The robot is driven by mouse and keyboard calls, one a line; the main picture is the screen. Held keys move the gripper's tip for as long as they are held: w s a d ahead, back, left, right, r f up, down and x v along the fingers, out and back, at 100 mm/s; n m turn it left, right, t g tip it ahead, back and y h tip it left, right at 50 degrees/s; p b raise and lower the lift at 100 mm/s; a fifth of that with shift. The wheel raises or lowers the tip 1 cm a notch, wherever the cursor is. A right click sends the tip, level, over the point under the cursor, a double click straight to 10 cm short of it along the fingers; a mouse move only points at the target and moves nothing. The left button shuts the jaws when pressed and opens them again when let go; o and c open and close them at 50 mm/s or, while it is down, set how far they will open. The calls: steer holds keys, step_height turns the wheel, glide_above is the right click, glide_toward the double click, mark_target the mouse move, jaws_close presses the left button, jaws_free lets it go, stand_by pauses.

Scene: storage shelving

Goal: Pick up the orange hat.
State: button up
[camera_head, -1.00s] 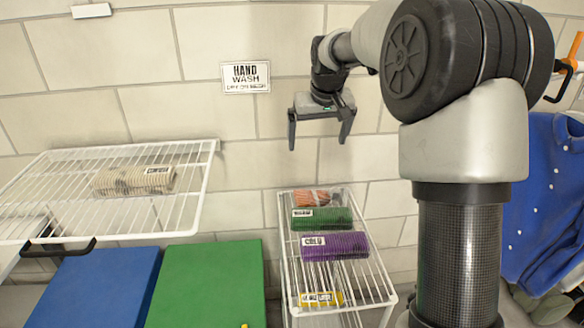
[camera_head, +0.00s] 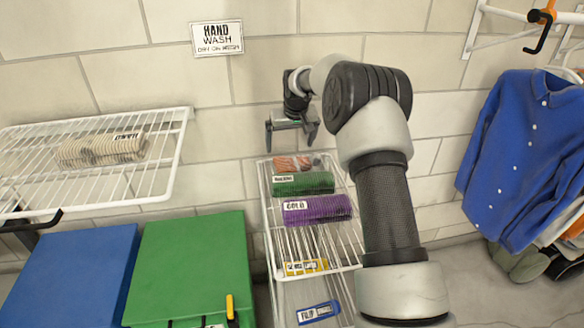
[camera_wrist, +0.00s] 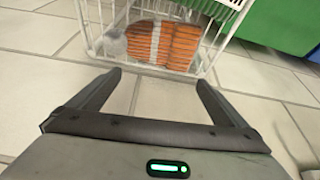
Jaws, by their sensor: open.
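The orange hat looks like the orange ribbed, folded item (camera_head: 292,163) at the far end of the narrow white wire shelf's top. In the wrist view an orange ribbed item (camera_wrist: 165,45) sits inside a white wire basket, beyond my fingertips, with a grey-white patch at its left. My gripper (camera_head: 293,140) is open and empty, above and behind the shelf's far end. In the wrist view my gripper (camera_wrist: 160,85) points toward the basket, with its fingers apart and nothing between them.
The narrow wire shelf (camera_head: 268,235) also holds green (camera_head: 303,184) and purple (camera_head: 317,210) rolled items and a yellow one (camera_head: 306,267). A wire shelf (camera_head: 165,170) with a beige roll (camera_head: 100,150) is at left. Blue (camera_head: 70,285) and green (camera_head: 185,265) boxes stand below. Blue shirts (camera_head: 525,150) hang at right.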

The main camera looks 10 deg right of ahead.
mark_target(287, 158)
steer(key=x, duration=0.3)
steer(key=b+x, duration=0.1)
steer(key=x, duration=0.1)
steer(key=shift+a+f, duration=0.3)
steer(key=shift+f, duration=0.1)
steer(key=shift+s, duration=0.1)
steer(key=c, duration=2.1)
steer(key=shift+r, duration=0.1)
